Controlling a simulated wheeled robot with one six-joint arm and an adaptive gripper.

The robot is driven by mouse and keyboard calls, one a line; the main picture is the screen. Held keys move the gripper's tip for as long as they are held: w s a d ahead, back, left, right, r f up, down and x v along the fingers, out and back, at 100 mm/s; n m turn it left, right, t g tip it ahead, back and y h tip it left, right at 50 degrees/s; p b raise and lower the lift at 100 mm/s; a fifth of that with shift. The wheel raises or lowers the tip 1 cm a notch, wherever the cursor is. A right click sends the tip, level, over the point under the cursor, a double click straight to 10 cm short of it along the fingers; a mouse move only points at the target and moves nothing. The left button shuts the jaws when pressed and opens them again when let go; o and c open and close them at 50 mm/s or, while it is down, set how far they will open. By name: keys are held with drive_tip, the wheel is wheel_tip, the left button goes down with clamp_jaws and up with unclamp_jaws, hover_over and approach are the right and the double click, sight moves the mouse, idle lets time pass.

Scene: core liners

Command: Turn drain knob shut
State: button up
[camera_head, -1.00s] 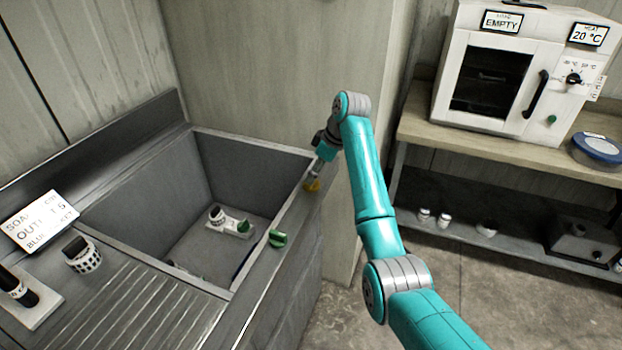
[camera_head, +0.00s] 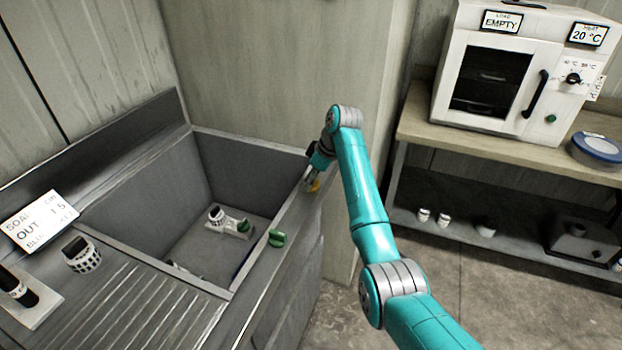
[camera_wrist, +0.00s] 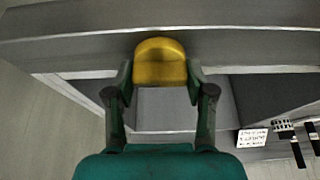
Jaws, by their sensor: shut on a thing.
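A yellow knob (camera_head: 314,187) sits on the right rim of the grey sink (camera_head: 285,215), toward its far end. My gripper (camera_head: 309,180) is at this knob, and its fingers hide part of it. In the wrist view the yellow knob (camera_wrist: 160,62) shows between the two fingers of my gripper (camera_wrist: 160,82), which is shut on it. A green knob (camera_head: 277,238) sits on the same rim, nearer to the camera and apart from my gripper. I see no label telling which knob is the drain knob.
Inside the sink lies a white fitting with a green part (camera_head: 230,222). A white oven (camera_head: 500,75) stands on a bench at the right. Bare floor lies in front of the bench.

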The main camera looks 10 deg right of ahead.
drive_tip(key=shift+m, duration=0.4)
drive_tip(key=m+t+h, duration=0.1)
drive_tip(key=m, duration=0.2)
drive_tip(key=shift+m, duration=0.4)
drive_tip(key=m+h, duration=0.2)
drive_tip(key=m, duration=0.2)
drive_tip(key=shift+t, duration=0.3)
drive_tip(key=m+h, duration=0.2)
drive_tip(key=m, duration=0.3)
drive_tip(key=m+h, duration=0.1)
drive_tip(key=m, duration=0.3)
drive_tip(key=shift+g, duration=0.4)
drive_tip(key=shift+m, duration=0.3)
drive_tip(key=o, duration=1.2)
drive_tip(key=shift+h, duration=0.3)
drive_tip(key=shift+c, duration=0.2)
